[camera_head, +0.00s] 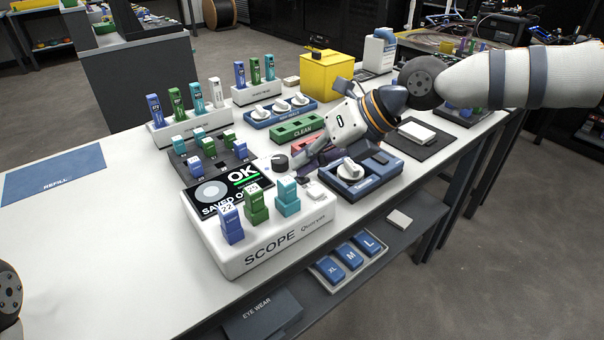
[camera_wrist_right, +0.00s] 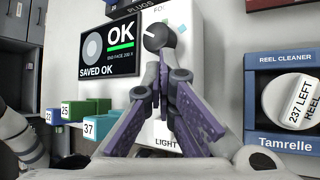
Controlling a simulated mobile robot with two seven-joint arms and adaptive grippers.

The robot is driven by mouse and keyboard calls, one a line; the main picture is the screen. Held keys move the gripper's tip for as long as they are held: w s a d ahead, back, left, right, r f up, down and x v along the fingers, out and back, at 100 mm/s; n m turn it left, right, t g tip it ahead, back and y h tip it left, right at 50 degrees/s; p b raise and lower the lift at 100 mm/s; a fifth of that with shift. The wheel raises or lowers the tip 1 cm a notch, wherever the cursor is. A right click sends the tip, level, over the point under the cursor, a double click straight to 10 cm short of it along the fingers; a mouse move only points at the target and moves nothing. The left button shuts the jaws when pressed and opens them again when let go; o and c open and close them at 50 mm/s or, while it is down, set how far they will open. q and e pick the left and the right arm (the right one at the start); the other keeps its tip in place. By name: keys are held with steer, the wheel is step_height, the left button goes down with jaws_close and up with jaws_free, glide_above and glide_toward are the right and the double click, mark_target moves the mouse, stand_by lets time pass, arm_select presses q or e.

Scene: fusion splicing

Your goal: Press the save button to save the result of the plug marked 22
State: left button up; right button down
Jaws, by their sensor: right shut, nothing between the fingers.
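The white scope (camera_head: 275,245) stands at the near edge of the table. Its screen (camera_head: 228,188) shows a grey disc, a green line, OK and SAVED O, cut off by a plug; in the wrist view the screen (camera_wrist_right: 96,50) reads OK and SAVED OK. The blue plug marked 22 (camera_head: 231,226) stands in the scope's left port, beside a green plug (camera_head: 257,205) and a teal plug marked 37 (camera_wrist_right: 98,128). My right gripper (camera_head: 303,158) is shut and empty over the scope's right side, by the black knob (camera_wrist_right: 160,38). I cannot make out the save button. My left gripper is out of view.
A blue reel cleaner (camera_head: 357,182) sits right of the scope. A dark plug tray (camera_head: 205,158), green CLEAN block (camera_head: 297,129) and yellow box (camera_head: 327,75) stand behind. The table's left part is clear apart from a blue REFILL mat (camera_head: 55,173).

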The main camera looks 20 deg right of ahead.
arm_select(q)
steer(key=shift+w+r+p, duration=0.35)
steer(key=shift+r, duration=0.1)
arm_select(e)
steer(key=shift+r, duration=0.85)
